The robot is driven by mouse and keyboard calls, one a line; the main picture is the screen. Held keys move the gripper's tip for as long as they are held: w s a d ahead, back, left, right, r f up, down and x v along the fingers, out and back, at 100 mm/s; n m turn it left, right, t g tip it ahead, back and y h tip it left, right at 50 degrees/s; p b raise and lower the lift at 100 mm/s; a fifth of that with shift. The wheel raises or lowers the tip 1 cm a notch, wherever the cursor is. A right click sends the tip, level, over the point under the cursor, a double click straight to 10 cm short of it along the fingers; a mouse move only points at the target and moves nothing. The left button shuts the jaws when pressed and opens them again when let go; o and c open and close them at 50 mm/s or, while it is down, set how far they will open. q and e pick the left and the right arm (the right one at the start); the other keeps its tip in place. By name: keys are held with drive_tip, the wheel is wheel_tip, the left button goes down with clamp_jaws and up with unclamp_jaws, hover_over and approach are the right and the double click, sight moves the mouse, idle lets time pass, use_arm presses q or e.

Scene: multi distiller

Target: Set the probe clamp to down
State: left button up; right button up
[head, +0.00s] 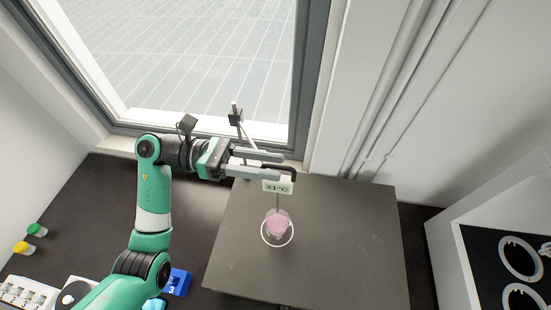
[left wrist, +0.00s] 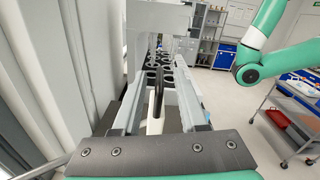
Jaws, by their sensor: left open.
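The probe clamp (head: 290,171) shows as a dark arm at the stand, beside a temperature display (head: 278,187) reading 21°C. A thin probe runs from the display down toward a beaker of pink liquid (head: 277,224). My left gripper (head: 281,165) is open, its two fingers reaching right at the clamp, just above the display. In the left wrist view, a dark bar (left wrist: 158,95) lies between the spread fingers; I cannot tell whether they touch it. The fingers partly hide the clamp and stand. My right gripper is not in view.
A thin stand rod with a dark block (head: 236,116) rises behind my left gripper. The beaker stands on a grey raised table (head: 340,245), mostly clear around it. A blue block (head: 177,282) and green- and yellow-capped vials (head: 30,240) lie at left. A window is behind.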

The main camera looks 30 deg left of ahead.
use_arm(q)
drive_tip(key=shift+x, duration=0.85)
clamp_jaws()
idle(0.8)
